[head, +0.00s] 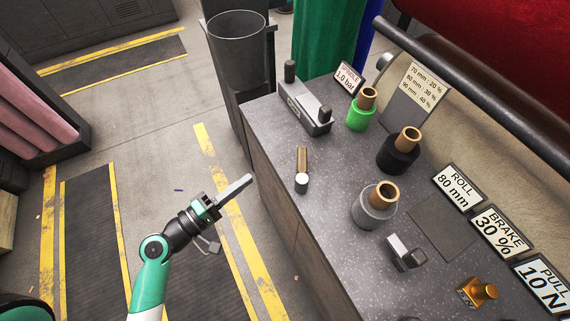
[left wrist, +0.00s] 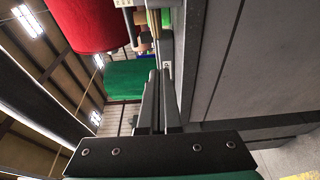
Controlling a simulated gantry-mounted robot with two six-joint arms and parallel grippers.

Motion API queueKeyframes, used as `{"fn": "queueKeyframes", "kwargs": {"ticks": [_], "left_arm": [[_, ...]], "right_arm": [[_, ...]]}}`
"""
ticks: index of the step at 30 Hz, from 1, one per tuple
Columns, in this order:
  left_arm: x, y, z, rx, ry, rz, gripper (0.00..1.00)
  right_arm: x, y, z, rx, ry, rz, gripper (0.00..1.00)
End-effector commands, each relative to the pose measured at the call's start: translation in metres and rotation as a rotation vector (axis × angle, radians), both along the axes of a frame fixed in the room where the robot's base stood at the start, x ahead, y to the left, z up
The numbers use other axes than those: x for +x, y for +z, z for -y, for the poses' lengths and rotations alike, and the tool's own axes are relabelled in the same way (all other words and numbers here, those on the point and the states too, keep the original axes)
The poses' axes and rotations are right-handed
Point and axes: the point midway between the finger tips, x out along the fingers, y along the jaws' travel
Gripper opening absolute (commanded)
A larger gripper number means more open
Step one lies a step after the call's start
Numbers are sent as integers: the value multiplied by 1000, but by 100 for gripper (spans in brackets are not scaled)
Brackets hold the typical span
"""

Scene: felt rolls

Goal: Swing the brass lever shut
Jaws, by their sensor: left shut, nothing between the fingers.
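A slim brass-coloured bar (head: 302,159) with a pale round end lies on the speckled worktop (head: 335,200) near its left edge. A squat brass-coloured block (head: 476,292) with a stub sits at the front right. I cannot tell for certain which of these is the brass lever. My left gripper (head: 237,187) is shut and empty, off the worktop's left side over the floor, pointing up and to the right, apart from both. Its closed fingers (left wrist: 159,105) also show in the left wrist view, beside the grey cabinet side (left wrist: 215,75). My right gripper is out of view.
A grey fixture (head: 305,107) with dark knobs stands at the worktop's back. Green, black and grey spools (head: 372,208) and a small grey clamp-like device (head: 404,252) stand along the worktop. A tall bin (head: 236,60) stands behind. Floor around my left gripper is open.

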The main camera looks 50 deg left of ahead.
Motion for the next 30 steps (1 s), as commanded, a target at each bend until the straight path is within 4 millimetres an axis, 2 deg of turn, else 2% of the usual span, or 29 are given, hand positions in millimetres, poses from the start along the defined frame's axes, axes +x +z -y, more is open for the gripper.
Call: {"fn": "queueKeyframes", "kwargs": {"ticks": [13, 19, 30], "left_arm": [[93, 2, 5, 3, -7, 5, 0], [111, 2, 25, 2, -5, 2, 0], [115, 1, 29, 1, -1, 3, 0]], "right_arm": [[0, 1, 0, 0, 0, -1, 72], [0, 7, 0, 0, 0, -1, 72], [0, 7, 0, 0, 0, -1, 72]]}}
